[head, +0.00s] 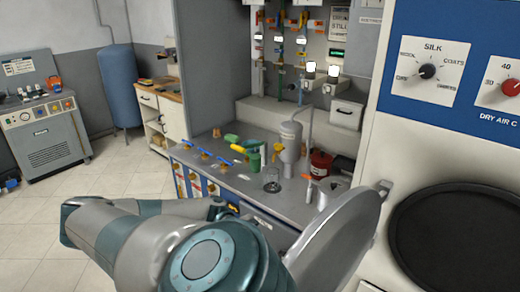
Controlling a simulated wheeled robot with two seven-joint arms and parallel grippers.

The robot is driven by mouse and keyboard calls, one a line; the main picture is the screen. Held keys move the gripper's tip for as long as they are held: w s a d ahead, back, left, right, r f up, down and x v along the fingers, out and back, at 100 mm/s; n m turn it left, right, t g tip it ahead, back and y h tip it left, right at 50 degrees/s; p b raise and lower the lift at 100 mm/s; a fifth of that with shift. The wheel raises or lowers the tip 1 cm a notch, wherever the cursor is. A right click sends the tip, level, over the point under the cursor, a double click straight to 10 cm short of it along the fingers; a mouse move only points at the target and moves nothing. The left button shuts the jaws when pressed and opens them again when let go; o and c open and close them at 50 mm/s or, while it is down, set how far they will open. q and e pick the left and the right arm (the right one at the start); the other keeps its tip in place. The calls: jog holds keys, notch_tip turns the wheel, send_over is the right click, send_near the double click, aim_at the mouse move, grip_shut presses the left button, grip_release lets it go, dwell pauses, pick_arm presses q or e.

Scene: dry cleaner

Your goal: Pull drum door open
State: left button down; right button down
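The drum door (345,240) is a grey round metal disc at the lower middle right of the head view. It stands swung out from the white machine front, seen at a steep angle, with a small metal piece at its upper right edge. The dark round drum opening (460,240) shows to its right, uncovered. My grey and teal arm fills the bottom left and reaches up close to the door's left side. Neither gripper can be made out; the arm's far end is hidden, and contact with the door cannot be told.
The machine's blue panel (450,50) with dials is above the opening. A grey worktable (235,190) with bottles, a glass and a red pot stands behind the door. A blue tank (121,85) and a grey unit (45,135) stand farther back left. Tiled floor is free at left.

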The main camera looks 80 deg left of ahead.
jog(key=shift+w+d, duration=0.2)
jog(key=shift+d, duration=0.05)
pick_arm(q)
jog(key=c, duration=1.7)
grip_release()
pick_arm(e)
jog(key=shift+a, duration=0.1)
